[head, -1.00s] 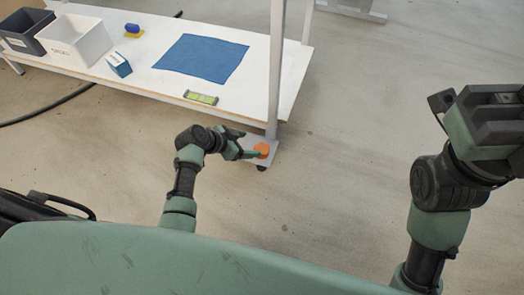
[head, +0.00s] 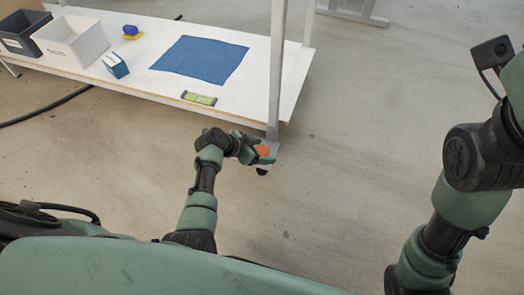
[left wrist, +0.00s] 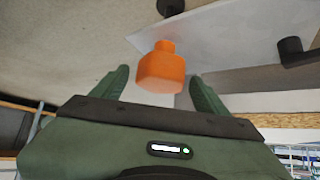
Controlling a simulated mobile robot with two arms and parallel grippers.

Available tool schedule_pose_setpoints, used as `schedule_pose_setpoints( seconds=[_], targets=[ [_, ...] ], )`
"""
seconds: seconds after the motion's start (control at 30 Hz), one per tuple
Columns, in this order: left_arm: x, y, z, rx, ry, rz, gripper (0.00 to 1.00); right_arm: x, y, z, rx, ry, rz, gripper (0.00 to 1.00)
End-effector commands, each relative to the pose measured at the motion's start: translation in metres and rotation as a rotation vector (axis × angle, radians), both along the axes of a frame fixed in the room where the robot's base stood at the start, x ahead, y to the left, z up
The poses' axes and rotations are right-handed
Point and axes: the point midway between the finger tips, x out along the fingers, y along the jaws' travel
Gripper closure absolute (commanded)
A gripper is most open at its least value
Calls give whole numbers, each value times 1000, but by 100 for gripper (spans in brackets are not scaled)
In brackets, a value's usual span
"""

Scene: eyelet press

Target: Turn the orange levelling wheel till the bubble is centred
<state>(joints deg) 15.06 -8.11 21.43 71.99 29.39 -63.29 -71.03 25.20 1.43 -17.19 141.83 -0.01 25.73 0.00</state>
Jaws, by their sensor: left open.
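The orange levelling wheel (head: 263,150) is at the foot of the table's front right leg. It also shows in the left wrist view (left wrist: 161,72), between the two fingers and a little beyond their tips. My left gripper (head: 258,152) is open around or just short of the wheel; contact is not visible. In the left wrist view the left gripper (left wrist: 158,90) has a finger on each side of the wheel. The green spirit level (head: 199,98) lies on the table's front edge; its bubble is too small to read. My right gripper is out of the head view.
The metal leg (head: 277,75) rises beside my left gripper. Floor on the right is clear.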

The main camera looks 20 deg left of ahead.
Motion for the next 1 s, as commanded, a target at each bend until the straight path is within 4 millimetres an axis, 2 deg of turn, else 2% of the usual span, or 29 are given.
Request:
schedule_pose_setpoints(
  seconds=[0.07,0.2,0.3,0.57,0.8,0.87,1.0],
  targets=[
    [0,0,0,0,0,0,26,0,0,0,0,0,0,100],
    [0,0,0,0,0,0,65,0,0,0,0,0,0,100],
    [0,0,0,0,0,0,88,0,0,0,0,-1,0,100],
    [0,1,-1,3,0,-30,88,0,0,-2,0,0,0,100],
    [0,3,-2,5,1,-156,87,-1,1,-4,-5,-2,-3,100],
    [0,3,-3,5,2,-204,87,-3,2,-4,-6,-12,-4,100],
    [1,3,-4,5,2,-328,87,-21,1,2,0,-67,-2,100]
  ],
)
